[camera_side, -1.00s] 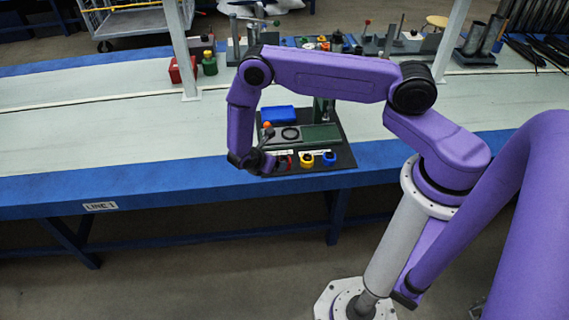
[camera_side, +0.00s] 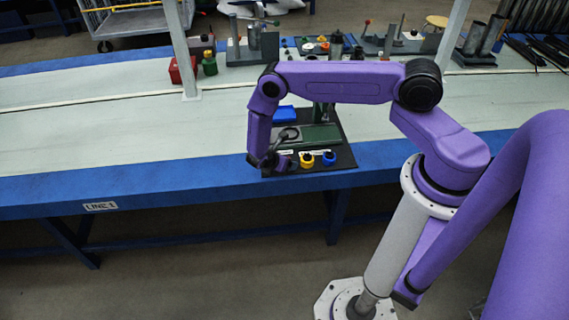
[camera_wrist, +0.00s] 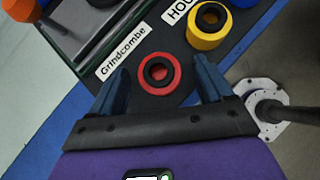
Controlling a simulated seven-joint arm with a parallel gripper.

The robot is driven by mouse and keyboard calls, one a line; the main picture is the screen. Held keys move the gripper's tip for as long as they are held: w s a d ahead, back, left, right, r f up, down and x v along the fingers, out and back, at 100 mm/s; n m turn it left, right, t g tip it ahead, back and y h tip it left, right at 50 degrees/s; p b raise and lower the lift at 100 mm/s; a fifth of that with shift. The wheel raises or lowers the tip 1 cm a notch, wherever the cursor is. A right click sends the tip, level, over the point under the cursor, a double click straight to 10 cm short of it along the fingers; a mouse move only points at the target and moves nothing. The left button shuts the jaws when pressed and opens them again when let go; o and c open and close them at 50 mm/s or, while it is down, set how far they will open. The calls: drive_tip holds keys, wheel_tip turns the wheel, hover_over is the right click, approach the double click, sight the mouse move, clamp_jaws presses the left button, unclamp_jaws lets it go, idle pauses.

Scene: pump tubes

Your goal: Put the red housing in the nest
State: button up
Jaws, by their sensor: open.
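The red housing (camera_wrist: 160,89), a short ring with a dark round opening, stands on the dark board in the wrist view. The two blue-grey fingers of my gripper (camera_wrist: 160,66) are spread, one on each side of it, with nothing clamped between them. I cannot tell how high the fingertips are above the board. In the side view my gripper (camera_side: 279,164) is at the board's front left and hides the red housing. A dark round seat (camera_side: 288,134), perhaps the nest, is partly visible just behind my gripper.
A blue bin (camera_side: 285,114) and a green plate (camera_side: 321,134) are behind on the board. An orange knob (camera_wrist: 20,9) shows at the wrist view's corner.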

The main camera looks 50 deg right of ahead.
drive_tip(key=c, duration=1.2)
drive_tip(key=shift+r, duration=0.15)
